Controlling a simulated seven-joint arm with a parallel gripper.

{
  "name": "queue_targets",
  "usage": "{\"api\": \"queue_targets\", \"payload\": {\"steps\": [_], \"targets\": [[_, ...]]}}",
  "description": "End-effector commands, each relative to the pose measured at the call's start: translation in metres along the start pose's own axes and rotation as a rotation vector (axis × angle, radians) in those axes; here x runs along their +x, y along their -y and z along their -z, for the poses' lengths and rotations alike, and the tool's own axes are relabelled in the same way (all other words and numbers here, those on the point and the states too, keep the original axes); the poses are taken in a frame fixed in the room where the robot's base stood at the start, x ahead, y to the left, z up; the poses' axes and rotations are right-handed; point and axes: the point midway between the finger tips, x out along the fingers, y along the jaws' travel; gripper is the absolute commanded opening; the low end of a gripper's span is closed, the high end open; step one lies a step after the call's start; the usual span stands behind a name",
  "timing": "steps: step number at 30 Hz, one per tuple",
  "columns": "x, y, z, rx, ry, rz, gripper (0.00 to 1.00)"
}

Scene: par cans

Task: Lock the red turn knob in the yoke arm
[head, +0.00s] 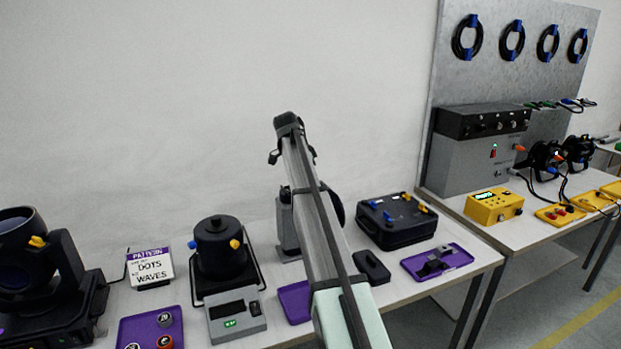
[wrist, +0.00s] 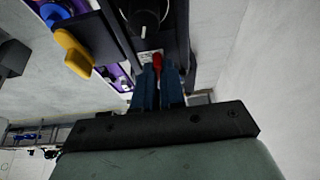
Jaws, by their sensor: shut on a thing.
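In the wrist view my gripper (wrist: 158,82) has its two blue fingers close together around a small red knob (wrist: 158,61). The red knob's tip shows between the fingertips, and its lower part is hidden by them. The knob sits beside a dark upright part, which looks like the yoke arm (wrist: 118,42). A round black part with a white mark (wrist: 145,15) lies just beyond the fingertips. In the head view my arm blocks the view of the gripper's fingers and the red knob. I cannot tell from these frames how far the knob is turned.
A yellow knob (wrist: 73,52) and a blue knob (wrist: 55,13) show left of the fingers. In the head view, a lamp with a yellow knob (head: 37,241), a black pot-like unit (head: 217,245), a black case (head: 397,220) and purple trays (head: 437,262) crowd the bench.

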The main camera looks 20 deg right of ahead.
Motion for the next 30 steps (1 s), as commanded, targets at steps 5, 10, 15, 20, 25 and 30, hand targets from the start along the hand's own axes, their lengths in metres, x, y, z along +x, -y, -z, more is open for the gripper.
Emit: {"api": "queue_targets", "payload": {"steps": [5,10,15,20,25,30], "targets": [[0.0,0.0,-0.001,0.013,0.002,-0.006,0.0],[0.0,0.0,-0.001,0.014,0.002,-0.006,0.0],[0.0,0.0,-0.001,0.014,0.002,-0.006,0.11],[0.0,0.0,-0.001,0.013,0.001,-0.005,0.2],[0.0,0.0,0.0,0.013,0.001,-0.005,0.2],[-0.01,0.001,0.0,0.012,0.0,-0.003,0.2]]}}
